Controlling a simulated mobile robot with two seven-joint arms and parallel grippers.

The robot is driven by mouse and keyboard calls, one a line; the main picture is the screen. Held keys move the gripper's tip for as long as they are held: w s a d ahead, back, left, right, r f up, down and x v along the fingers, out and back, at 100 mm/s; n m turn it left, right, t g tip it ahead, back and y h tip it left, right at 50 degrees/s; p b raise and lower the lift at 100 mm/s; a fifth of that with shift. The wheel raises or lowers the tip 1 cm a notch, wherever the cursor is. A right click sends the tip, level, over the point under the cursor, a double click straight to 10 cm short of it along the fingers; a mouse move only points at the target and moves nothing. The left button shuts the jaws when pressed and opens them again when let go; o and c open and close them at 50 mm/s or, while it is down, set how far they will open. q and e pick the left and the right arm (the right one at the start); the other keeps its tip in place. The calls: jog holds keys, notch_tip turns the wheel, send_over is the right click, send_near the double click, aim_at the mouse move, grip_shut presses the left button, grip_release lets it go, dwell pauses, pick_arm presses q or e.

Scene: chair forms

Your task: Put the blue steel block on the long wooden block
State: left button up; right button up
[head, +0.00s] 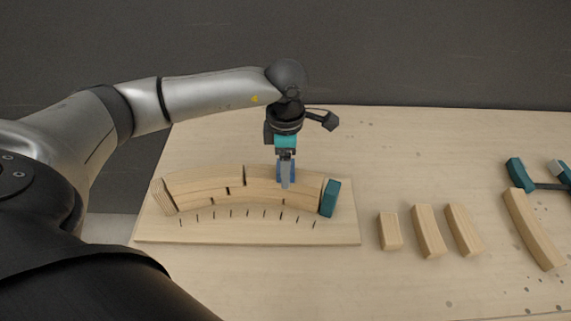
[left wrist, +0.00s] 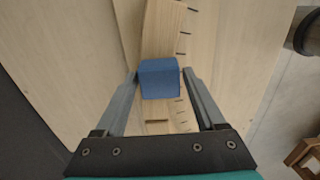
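The blue steel block (head: 280,172) is at the back of the curved wooden stack, over its long top wooden block (head: 259,173). In the left wrist view the blue block (left wrist: 160,79) sits between my fingertips, with the wooden block (left wrist: 162,30) beneath and beyond it. I cannot tell whether the block's underside touches the wood. My right gripper is out of view.
The stack stands on a slotted wooden board (head: 240,233), with a teal block (head: 330,198) at its right end. Several loose wooden blocks (head: 428,232) lie to the right, with a teal clamp (head: 518,172) at the far right. The tabletop behind is clear.

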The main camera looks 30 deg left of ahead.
pick_arm(q)
jog(key=shift+o, duration=1)
jog(key=shift+r, duration=0.1)
jog(key=shift+r, duration=0.35)
notch_tip(320, 180, up, 11)
jog(key=shift+r, duration=0.2)
